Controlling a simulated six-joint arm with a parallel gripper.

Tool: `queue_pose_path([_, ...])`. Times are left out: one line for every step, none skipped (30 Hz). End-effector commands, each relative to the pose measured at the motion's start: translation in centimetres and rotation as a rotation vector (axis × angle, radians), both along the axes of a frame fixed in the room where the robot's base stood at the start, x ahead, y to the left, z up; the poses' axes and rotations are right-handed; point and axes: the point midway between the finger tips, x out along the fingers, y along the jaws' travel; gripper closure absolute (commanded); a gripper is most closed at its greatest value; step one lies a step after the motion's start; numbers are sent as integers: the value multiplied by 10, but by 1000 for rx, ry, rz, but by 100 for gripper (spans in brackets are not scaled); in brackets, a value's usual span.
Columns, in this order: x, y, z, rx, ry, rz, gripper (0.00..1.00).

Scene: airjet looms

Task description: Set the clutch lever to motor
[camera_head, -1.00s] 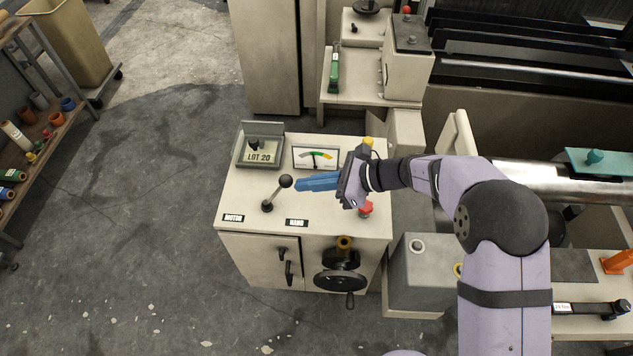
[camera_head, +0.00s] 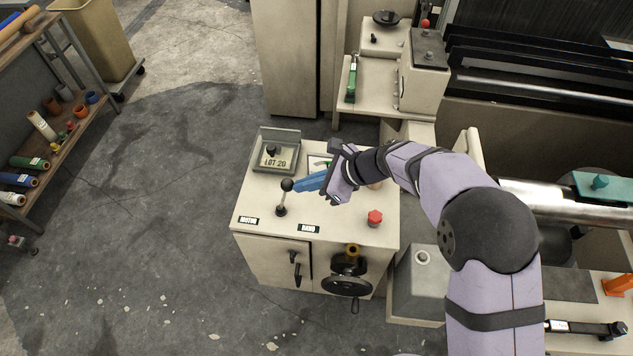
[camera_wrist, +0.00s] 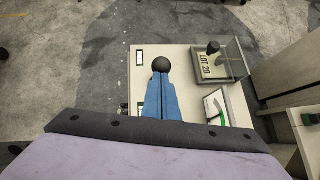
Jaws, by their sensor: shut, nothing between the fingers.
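The clutch lever (camera_head: 283,198), a metal rod with a black ball knob, stands on the cream control cabinet top (camera_head: 256,201). It is close to upright, between the MOTOR label (camera_head: 249,221) on the left and the HAND label (camera_head: 309,229) on the right. My gripper (camera_head: 297,187) has blue fingers, shut and empty. Their tips are at the right side of the knob, seemingly touching it. In the wrist view the fingertips (camera_wrist: 160,80) meet the knob (camera_wrist: 161,65), and the fingers hide the lever's rod.
A LOT 20 box (camera_head: 275,152) stands behind the lever. A red button (camera_head: 375,218) is to the right, and a handwheel (camera_head: 347,284) is on the cabinet front. The top left of the lever is clear.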

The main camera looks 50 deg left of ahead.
Motion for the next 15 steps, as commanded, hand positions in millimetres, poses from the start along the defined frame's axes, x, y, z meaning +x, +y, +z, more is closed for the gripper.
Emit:
queue_pose_path([-6,4,5,-1,6,2,100])
queue_pose_path([-9,7,6,1,7,2,100])
queue_pose_path([-13,12,8,2,7,2,100])
queue_pose_path([-16,15,9,2,7,2,100])
queue_pose_path([-20,18,10,3,8,2,100])
queue_pose_path([-24,22,11,3,8,2,100])
queue_pose_path([-27,26,12,3,7,2,100])
queue_pose_path([-31,29,13,4,7,2,100])
queue_pose_path([-35,33,14,4,7,2,100])
queue_pose_path([-38,37,14,3,7,2,100])
queue_pose_path([-42,40,15,3,7,3,100])
queue_pose_path([-46,44,15,3,8,2,100])
queue_pose_path([-49,47,15,3,9,2,100])
queue_pose_path([-52,50,15,3,8,2,100])
queue_pose_path([-56,54,16,4,9,1,100])
